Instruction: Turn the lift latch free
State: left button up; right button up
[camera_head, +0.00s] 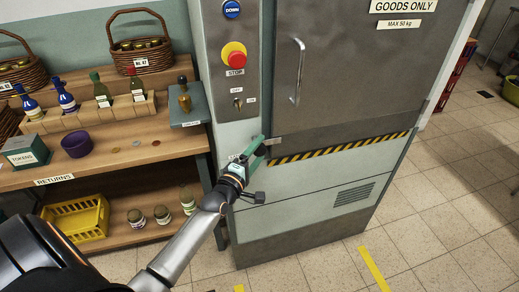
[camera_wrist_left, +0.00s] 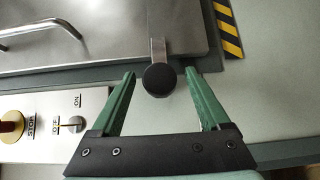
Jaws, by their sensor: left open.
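The lift latch (camera_head: 273,141) is a short metal bar at the lower left corner of the grey lift door (camera_head: 340,70). In the left wrist view the latch bar (camera_wrist_left: 158,48) lies across the door's edge, with a round black knob (camera_wrist_left: 160,79) near the camera. My left gripper (camera_head: 262,146) is at the latch, its green fingers open. In the left wrist view the fingers (camera_wrist_left: 164,74) stand one on each side of the knob, with a gap visible on both sides. The head view partly hides the knob behind the fingers. My right gripper is not in view.
Above the latch are a red stop button (camera_head: 236,58), a key switch (camera_head: 238,103) and a door handle (camera_head: 297,72). A yellow-black strip (camera_head: 340,147) runs below the door. To the left, a wooden shelf (camera_head: 125,160) holds bottles, a purple bowl (camera_head: 77,144) and a tokens box (camera_head: 25,152).

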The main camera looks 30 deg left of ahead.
pick_arm(q)
jog(key=shift+w, duration=0.55)
grip_shut()
dwell(0.4)
dwell(0.7)
